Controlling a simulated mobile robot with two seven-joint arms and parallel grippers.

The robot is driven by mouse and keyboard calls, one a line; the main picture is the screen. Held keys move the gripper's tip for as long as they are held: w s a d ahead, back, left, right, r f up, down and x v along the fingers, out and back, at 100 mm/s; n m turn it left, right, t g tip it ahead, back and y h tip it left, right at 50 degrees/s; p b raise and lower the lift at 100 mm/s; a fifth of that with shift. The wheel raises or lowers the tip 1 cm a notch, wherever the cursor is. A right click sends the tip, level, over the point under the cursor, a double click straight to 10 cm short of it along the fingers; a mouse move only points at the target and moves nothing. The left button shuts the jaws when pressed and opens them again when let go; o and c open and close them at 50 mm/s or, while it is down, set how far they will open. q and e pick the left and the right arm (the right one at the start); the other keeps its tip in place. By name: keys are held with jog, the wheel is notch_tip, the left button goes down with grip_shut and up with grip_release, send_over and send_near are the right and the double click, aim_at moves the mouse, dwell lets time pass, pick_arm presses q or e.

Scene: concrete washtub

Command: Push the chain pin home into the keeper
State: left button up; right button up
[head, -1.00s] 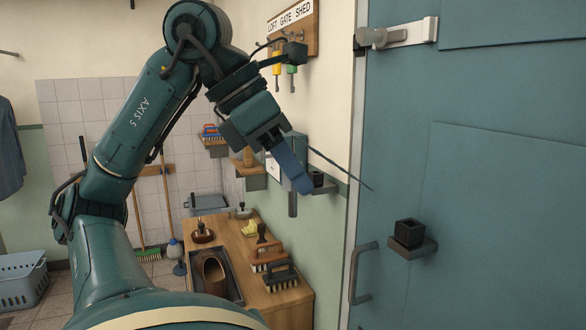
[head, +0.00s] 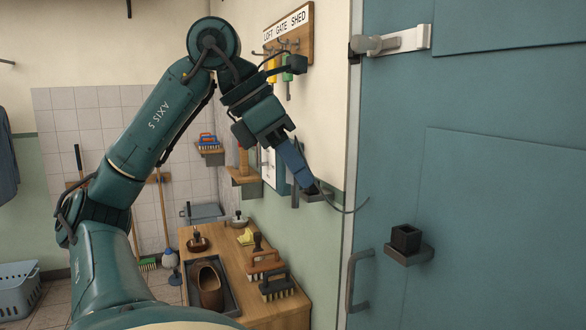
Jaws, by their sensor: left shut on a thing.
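My left gripper (head: 309,186) points down and right, its blue fingers shut at the small wall bracket. The chain pin in its grip is mostly hidden by the fingers. A thin dark chain (head: 352,211) sags from near the fingertips toward the door edge. A dark square block on the wall bracket (head: 325,195) is partly behind the fingertips. I cannot tell whether the pin is in it. A similar black, open-topped square keeper (head: 406,238) sits on a grey bracket on the blue-green door, right of the gripper and apart from it. My right gripper is out of view.
The door (head: 490,230) has a grey handle (head: 358,282) and a latch (head: 395,41) at its top. Below the gripper, a wooden bench (head: 221,255) holds brushes and a clog in a tray. A hook board (head: 290,33) hangs above.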

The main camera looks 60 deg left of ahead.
pick_arm(q)
jog(key=shift+w+a, duration=0.25)
jog(key=shift+a, duration=0.05)
jog(key=shift+w+a+p, duration=0.2)
jog(key=shift+w+a, duration=0.75)
jog(key=shift+a, duration=0.25)
jog(key=shift+w+a+p, duration=0.15)
jog(key=shift+w+a, duration=0.75)
jog(key=shift+a, duration=0.25)
jog(key=shift+w+a+p, duration=0.6)
jog(key=shift+w+a, duration=0.35)
jog(key=shift+a, duration=0.25)
jog(key=shift+w+a+p, duration=0.55)
jog(key=shift+w+a, duration=0.35)
jog(key=shift+a, duration=0.25)
